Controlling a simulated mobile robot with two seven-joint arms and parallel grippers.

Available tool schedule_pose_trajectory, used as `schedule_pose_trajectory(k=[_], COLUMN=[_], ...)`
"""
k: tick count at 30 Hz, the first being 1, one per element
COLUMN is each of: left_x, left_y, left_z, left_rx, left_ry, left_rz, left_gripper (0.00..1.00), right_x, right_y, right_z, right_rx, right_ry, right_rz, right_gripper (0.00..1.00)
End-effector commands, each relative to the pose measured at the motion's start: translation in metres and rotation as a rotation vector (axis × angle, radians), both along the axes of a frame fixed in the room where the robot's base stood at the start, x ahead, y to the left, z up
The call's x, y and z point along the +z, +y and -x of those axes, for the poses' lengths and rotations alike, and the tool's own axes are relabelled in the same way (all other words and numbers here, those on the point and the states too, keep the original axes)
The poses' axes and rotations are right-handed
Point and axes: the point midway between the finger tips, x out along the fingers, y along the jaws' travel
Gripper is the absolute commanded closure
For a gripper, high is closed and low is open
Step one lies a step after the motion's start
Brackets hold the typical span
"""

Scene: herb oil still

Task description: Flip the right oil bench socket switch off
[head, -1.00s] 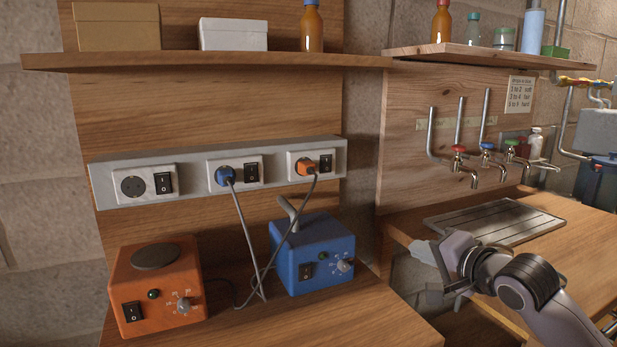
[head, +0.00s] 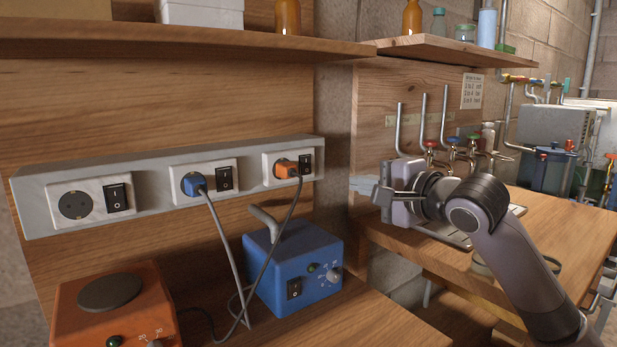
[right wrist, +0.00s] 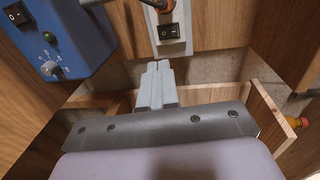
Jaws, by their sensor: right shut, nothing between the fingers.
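The right socket (head: 287,166) on the grey socket strip holds an orange plug (head: 287,169). Its black rocker switch (head: 305,165) sits just right of the plug. The switch (right wrist: 170,32) also shows in the right wrist view, beyond the fingertips. My right gripper (head: 378,194) is shut and empty, to the right of the strip and apart from the switch. Its closed fingers (right wrist: 154,72) point toward the switch in the right wrist view. My left gripper is not in view.
A blue device (head: 295,270) and an orange device (head: 115,310) stand on the bench below the strip. Grey cables hang from the blue plug (head: 194,184) and the orange plug. A wooden shelf (head: 180,42) runs above. Taps (head: 430,145) are behind my right gripper.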

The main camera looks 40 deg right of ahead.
Motion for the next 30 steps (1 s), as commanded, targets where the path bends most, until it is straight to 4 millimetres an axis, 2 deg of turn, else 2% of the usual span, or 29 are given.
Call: schedule_pose_trajectory(k=[7, 11, 30], left_x=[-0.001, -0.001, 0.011], left_y=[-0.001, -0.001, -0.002], left_z=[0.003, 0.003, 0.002], left_rx=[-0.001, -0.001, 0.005], left_ry=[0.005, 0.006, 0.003], left_rz=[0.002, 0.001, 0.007], left_gripper=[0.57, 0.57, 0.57], right_x=[0.0, -0.001, -0.008], right_y=[0.0, -0.001, -0.01], right_z=[-0.001, -0.008, -0.081], right_rx=[0.0, 0.0, -0.001], right_ry=[0.0, 0.002, -0.001], right_rz=[0.001, 0.001, 0.001], right_gripper=[1.0, 1.0, 1.0])
